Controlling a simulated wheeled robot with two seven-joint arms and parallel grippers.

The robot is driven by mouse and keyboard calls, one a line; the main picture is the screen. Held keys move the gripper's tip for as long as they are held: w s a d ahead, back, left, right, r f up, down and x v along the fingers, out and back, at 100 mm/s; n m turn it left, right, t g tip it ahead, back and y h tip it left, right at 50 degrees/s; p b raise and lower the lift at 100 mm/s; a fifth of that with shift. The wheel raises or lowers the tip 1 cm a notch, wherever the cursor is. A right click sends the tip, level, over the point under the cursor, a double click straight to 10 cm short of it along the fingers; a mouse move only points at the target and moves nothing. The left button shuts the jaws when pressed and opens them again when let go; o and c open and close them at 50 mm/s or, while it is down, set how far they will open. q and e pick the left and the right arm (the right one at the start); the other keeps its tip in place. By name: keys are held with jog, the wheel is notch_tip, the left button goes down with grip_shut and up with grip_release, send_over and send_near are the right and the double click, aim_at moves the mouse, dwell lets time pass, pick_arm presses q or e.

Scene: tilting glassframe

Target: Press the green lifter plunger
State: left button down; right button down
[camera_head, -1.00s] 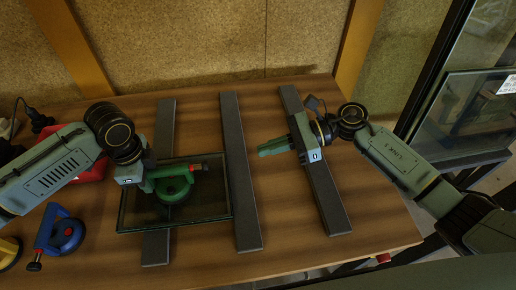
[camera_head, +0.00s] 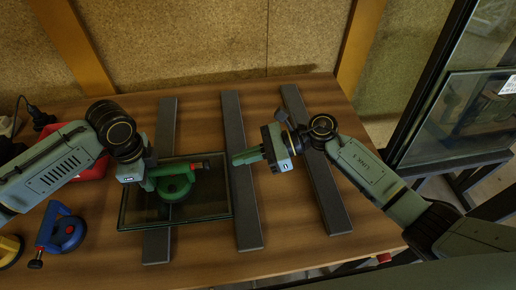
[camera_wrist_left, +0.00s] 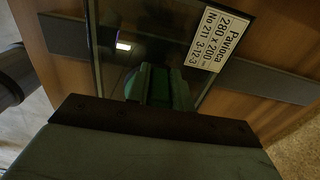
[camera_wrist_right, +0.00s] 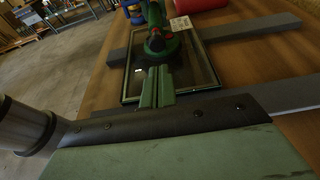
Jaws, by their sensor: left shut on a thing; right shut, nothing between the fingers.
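The green lifter (camera_head: 174,184) stands on a small dark-framed glass pane (camera_head: 205,211) at the left of the table. Its red-tipped plunger (camera_head: 194,166) points right, toward my right gripper. My left gripper (camera_head: 150,180) is shut on the green lifter at its left side; the left wrist view shows the fingers (camera_wrist_left: 158,85) on its green body. My right gripper (camera_head: 240,157) is shut and empty, its fingertips pointing left, apart from the lifter. The right wrist view shows its closed fingers (camera_wrist_right: 157,87) in line with the lifter (camera_wrist_right: 158,45).
Grey bars lie on the wooden table: one under the pane (camera_head: 165,130), one in the middle (camera_head: 239,185), one at the right (camera_head: 322,185). A blue lifter (camera_head: 63,235) and a yellow lifter (camera_head: 9,250) lie at the left. A large glass panel (camera_head: 465,115) stands at the right.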

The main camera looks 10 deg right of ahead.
aim_at(209, 163)
pick_arm(q)
jog(key=shift+d, duration=0.1)
pick_arm(e)
jog(key=shift+a, duration=2.35)
jog(key=shift+a, duration=1.65)
jog(key=shift+d+f, duration=0.1)
jog(key=shift+d, duration=0.35)
jog(key=f+v, duration=0.1)
jog(key=v, duration=1.2)
jog(key=shift+d, duration=0.25)
pick_arm(q)
jog(key=c, duration=1.1)
grip_release()
jog(key=shift+c, duration=0.2)
